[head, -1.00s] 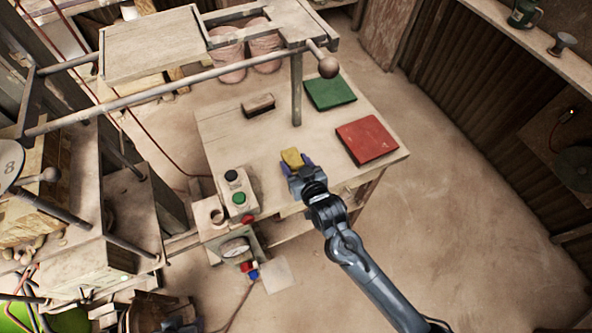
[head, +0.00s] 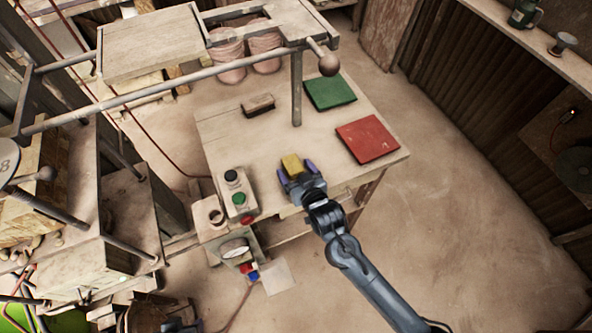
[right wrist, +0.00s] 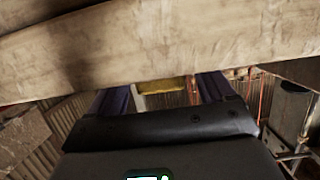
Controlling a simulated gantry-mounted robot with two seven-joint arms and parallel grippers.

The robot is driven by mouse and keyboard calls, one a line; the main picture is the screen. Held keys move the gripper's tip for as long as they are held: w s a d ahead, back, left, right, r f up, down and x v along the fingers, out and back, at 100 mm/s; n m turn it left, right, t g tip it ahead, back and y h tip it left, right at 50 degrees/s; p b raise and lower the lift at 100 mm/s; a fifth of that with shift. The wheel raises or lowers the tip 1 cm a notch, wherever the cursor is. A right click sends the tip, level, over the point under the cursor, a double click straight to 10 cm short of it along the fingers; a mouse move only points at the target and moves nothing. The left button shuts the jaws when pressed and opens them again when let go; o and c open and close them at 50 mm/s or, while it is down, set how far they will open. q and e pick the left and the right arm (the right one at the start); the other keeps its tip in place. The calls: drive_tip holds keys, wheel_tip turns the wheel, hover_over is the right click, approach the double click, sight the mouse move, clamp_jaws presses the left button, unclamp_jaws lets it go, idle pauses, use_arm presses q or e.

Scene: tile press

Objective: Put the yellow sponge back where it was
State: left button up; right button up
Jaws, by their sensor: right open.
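The yellow sponge (head: 293,164) is at the front edge area of the workbench top, left of the red square pad. My right gripper (head: 296,171) is open, its fingers spread on either side of the sponge with gaps showing. In the right wrist view a narrow yellow face of the sponge (right wrist: 166,86) shows between the two dark fingers (right wrist: 168,92). Whether the sponge rests fully on the bench is hard to tell. My left gripper is not clearly seen.
A red pad (head: 367,139) and a green pad (head: 330,93) lie on the bench (head: 235,140). A wooden-backed brush (head: 258,104) lies behind, near a post (head: 297,90). A button box (head: 237,190) stands at left. Bare bench surrounds the sponge.

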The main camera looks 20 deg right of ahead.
drive_tip(key=shift+r, duration=0.15)
drive_tip(key=shift+s+r, duration=0.1)
drive_tip(key=shift+s, duration=0.15)
drive_tip(key=s+d+g, duration=0.2)
drive_tip(key=s+g, duration=0.1)
drive_tip(key=s, duration=0.6)
drive_tip(key=s+d+n+g+p, duration=0.1)
drive_tip(key=s+g, duration=0.3)
drive_tip(key=s, duration=0.5)
drive_tip(key=s+d+g, duration=0.2)
drive_tip(key=s+g, duration=0.2)
drive_tip(key=s, duration=0.6)
drive_tip(key=shift+d+f+n+h+p, duration=0.3)
drive_tip(key=shift+d+p, duration=0.05)
drive_tip(key=shift+p, duration=0.05)
drive_tip(key=shift+s+r, duration=0.1)
drive_tip(key=shift+r, duration=0.05)
